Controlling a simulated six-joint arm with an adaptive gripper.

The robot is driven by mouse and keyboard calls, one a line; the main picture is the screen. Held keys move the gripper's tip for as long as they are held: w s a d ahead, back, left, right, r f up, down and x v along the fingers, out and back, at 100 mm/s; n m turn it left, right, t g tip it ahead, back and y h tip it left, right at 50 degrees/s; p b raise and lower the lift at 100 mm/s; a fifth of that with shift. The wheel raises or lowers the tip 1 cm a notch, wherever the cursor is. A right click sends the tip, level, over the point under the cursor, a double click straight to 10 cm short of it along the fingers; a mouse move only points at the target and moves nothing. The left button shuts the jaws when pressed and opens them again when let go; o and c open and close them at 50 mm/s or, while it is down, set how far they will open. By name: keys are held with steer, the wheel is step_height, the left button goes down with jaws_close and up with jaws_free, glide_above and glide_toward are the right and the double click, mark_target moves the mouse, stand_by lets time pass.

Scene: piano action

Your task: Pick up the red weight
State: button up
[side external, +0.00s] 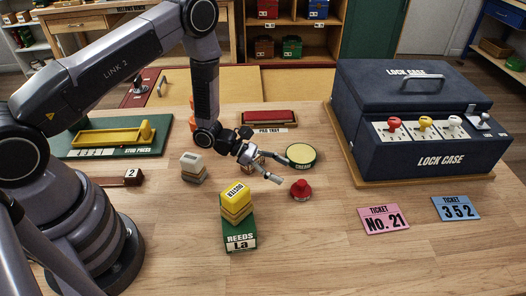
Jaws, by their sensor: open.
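A small red weight (301,189) with a knob-like top stands upright on the wooden table, right of the middle. My gripper (262,174) is open, to the left of the red weight and slightly farther back. Its right finger comes close to the weight, but I cannot tell how far above the table the fingers are. A small brownish thing is partly hidden behind the gripper, and I cannot tell whether the fingers touch it.
A round green-and-cream tin (301,155) stands just behind the weight. A dark lock case (420,120) fills the right. Two tickets (384,220) lie front right. The front table is clear.

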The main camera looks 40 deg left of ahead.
mark_target(299, 182)
steer(key=x, duration=0.7)
steer(key=shift+s+a+f, duration=0.1)
steer(key=shift+a+f, duration=0.05)
steer(key=shift+f, duration=0.1)
jaws_close()
